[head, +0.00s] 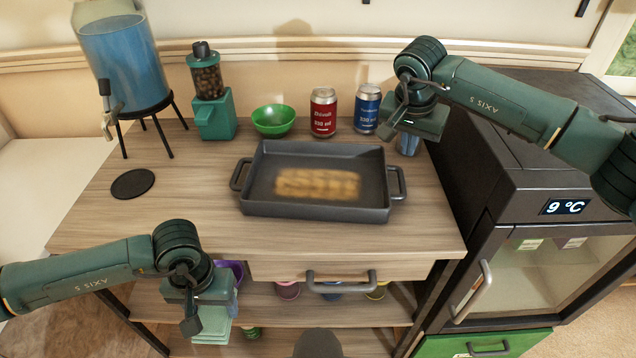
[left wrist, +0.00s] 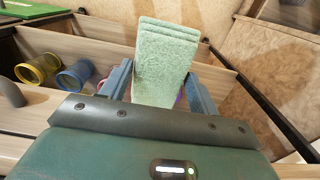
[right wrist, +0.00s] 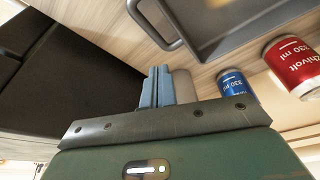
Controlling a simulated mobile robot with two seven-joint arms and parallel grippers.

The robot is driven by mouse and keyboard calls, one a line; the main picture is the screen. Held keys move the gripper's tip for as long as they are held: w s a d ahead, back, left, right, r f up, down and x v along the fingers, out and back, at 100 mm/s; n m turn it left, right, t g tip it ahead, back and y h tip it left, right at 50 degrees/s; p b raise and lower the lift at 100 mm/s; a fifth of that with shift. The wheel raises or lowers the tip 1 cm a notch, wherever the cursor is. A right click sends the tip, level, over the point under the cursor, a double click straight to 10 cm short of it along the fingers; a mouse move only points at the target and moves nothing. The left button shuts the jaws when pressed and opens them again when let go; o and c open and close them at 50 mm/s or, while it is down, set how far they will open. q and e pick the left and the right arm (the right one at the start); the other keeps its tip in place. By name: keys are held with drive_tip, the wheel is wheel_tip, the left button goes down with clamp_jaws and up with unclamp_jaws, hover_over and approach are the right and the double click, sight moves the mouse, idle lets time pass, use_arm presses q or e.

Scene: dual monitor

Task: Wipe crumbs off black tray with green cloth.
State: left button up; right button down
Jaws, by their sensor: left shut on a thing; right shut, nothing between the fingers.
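The black tray (head: 262,205) sits on the wooden counter in the head view, with a patch of brownish crumbs (head: 318,184) on its floor. Its corner and handle also show in the right wrist view (right wrist: 215,35). My left gripper (head: 208,318) is in front of the counter, low and left of the tray. It is shut on the green cloth (left wrist: 165,62), a folded pale green stack between the fingers; the cloth also shows in the head view (head: 213,325). My right gripper (head: 408,145) is shut and empty, above the counter's right side, beyond the tray's right handle.
A red can (head: 323,112), a blue can (head: 367,108), a green bowl (head: 273,120), a grinder (head: 211,95) and a water dispenser (head: 125,65) stand along the back. A black coaster (head: 133,184) lies left. A dark fridge (head: 560,200) stands right. Cups sit on the lower shelf.

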sight(403, 174)
use_arm(q)
drive_tip(key=shift+f+b, duration=0.7)
drive_tip(key=shift+f, duration=0.3)
use_arm(e)
drive_tip(key=shift+f, duration=1.55)
use_arm(q)
drive_tip(key=shift+f+b, duration=0.8)
use_arm(e)
drive_tip(key=shift+f, duration=1.25)
use_arm(q)
drive_tip(key=shift+r+p, duration=2)
use_arm(e)
drive_tip(key=shift+r, duration=3.05)
